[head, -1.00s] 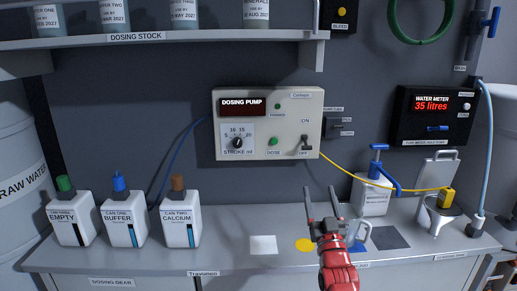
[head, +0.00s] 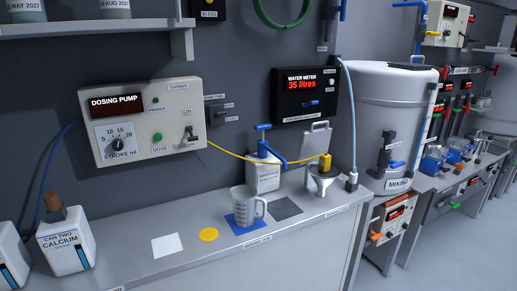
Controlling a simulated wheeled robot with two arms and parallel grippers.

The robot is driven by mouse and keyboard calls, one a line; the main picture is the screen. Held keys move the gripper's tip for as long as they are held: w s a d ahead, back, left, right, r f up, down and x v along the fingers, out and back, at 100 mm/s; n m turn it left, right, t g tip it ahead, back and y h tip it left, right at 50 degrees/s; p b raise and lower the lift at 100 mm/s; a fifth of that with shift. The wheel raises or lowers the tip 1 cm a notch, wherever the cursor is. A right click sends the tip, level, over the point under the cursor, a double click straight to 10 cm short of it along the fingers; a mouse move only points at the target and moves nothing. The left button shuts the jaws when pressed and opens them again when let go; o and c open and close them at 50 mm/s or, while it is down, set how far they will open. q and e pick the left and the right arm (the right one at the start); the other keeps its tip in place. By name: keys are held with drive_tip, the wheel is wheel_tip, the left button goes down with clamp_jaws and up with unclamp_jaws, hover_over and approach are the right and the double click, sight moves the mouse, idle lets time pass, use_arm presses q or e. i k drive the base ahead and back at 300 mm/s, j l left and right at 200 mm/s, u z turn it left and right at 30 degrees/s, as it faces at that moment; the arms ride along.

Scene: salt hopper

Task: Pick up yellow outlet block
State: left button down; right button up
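The yellow outlet block (head: 324,163) sits at the end of a yellow tube (head: 250,156). It is at the top of a small metallic vessel (head: 321,182) near the right end of the counter. I cannot tell exactly how it rests there. The tube runs left to the dosing pump (head: 147,122) on the wall. Neither of my grippers is in view.
A clear jug (head: 246,207) stands on a blue square, left of the vessel. A white container with a blue pump top (head: 264,172) stands behind. A dark square (head: 286,208) lies bare. The mixing tank (head: 391,113) stands right of the counter.

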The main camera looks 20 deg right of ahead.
sight(325, 160)
drive_tip(key=z, duration=1.25)
